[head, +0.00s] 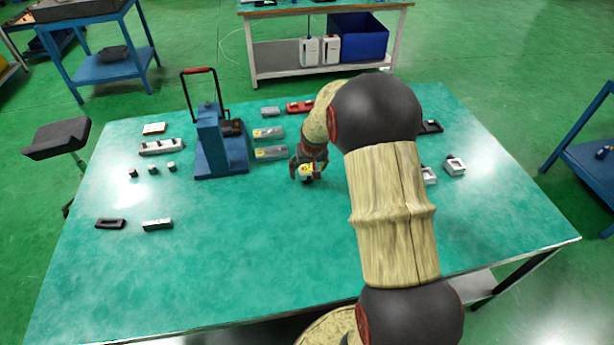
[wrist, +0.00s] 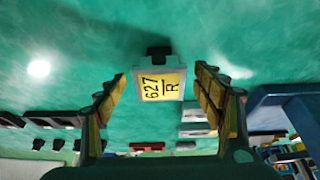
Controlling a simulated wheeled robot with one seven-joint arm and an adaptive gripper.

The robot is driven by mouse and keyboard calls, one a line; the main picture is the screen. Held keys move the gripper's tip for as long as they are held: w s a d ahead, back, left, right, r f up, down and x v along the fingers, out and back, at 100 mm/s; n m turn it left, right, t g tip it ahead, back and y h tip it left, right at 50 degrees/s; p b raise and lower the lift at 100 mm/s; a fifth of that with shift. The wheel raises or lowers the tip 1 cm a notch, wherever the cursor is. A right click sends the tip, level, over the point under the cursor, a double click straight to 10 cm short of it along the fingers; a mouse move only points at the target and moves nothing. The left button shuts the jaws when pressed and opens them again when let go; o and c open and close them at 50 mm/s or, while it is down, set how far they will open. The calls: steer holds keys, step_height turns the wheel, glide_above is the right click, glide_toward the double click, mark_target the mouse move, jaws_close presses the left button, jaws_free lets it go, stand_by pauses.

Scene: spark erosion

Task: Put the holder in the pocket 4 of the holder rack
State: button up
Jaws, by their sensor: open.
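A small grey block with a yellow label reading "627 R" (wrist: 160,85), which looks like the holder, sits between my gripper's fingers in the wrist view, with a dark part at its far end. It also shows at the fingertips in the head view (head: 309,171). My gripper (wrist: 157,82) is open, with a visible gap between each finger and the block. In the head view my gripper (head: 307,166) is low over the middle of the table. A long grey piece with several recesses (head: 161,147) lies at the left; I cannot tell whether it is the holder rack.
A blue press with a red handle (head: 215,140) stands left of my gripper. Two grey blocks with yellow labels (head: 270,153) lie between them. A red piece (head: 299,106) lies behind. Small grey pieces (head: 455,166) lie right of my arm. The table's front (head: 230,270) is clear.

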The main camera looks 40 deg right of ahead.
steer(key=shift+x, duration=1.2)
steer(key=shift+c, duration=0.3)
steer(key=c, duration=1.7)
steer(key=shift+o, duration=0.2)
steer(key=shift+r, duration=0.1)
steer(key=shift+r, duration=0.1)
steer(key=shift+r, duration=0.6)
steer(key=s+a+r+p, duration=0.5)
steer(key=s+a+r, duration=0.1)
steer(key=s+r, duration=0.5)
steer(key=shift+s+r, duration=0.3)
steer(key=shift+s, duration=0.5)
